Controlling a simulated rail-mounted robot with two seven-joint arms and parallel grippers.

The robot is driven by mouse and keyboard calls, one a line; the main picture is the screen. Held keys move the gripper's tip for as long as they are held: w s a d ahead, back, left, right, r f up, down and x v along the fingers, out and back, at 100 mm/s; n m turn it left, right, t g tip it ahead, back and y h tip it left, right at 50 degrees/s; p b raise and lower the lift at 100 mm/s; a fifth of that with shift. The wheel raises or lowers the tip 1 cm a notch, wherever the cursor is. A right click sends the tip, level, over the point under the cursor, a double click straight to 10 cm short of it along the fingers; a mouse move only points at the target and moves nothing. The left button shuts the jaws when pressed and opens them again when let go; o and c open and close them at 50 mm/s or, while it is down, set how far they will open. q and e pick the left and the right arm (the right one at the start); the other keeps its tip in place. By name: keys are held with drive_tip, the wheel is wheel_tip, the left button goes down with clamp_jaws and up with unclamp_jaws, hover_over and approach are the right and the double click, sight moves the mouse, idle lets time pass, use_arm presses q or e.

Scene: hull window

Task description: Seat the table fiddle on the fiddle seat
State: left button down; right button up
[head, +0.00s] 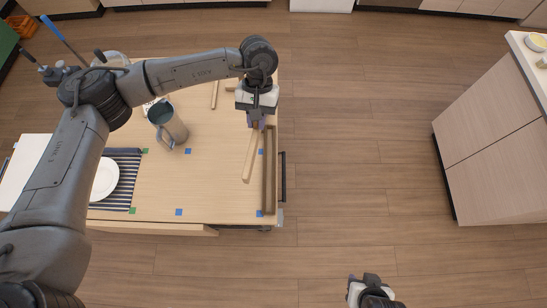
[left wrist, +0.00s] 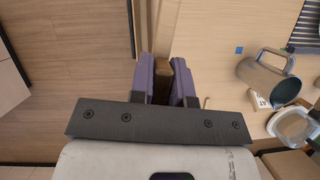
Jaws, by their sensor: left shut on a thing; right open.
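The table fiddle is probably the pale wooden bar (head: 250,158), over the right part of the table. My left gripper (head: 257,122) is shut on its far end, and the bar slants toward the near left. In the left wrist view the bar's brown end (left wrist: 175,72) sits between the two purple fingers. The fiddle seat appears to be the long brown channel (head: 269,185) along the table's right edge. The bar is beside it on the left, at an angle to it; I cannot tell its height. My right gripper (head: 365,282) is open and empty over the floor at the bottom.
A grey jug (head: 172,128) stands left of the bar. A white plate (head: 105,180) lies on a striped mat (head: 123,190). Blue and green squares mark the table (head: 205,185). A dark rail (head: 283,177) runs outside its right edge. Open floor lies right, before a counter (head: 495,140).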

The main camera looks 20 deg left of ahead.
use_arm(q)
drive_tip(key=s+d+f+n+b, duration=0.1)
drive_tip(key=d+f+n+b, duration=0.1)
drive_tip(key=f, duration=1.5)
drive_tip(key=shift+s+d+f+h+b, duration=0.15)
drive_tip(key=shift+d+h+b, duration=0.25)
drive_tip(key=shift+d+b, duration=0.4)
drive_tip(key=shift+a, duration=0.1)
drive_tip(key=shift+f+b, duration=2)
drive_tip(key=shift+b, duration=0.6)
drive_tip(key=shift+b, duration=0.7)
drive_tip(key=shift+f+b, duration=1.1)
drive_tip(key=shift+b, duration=0.05)
idle(1.0)
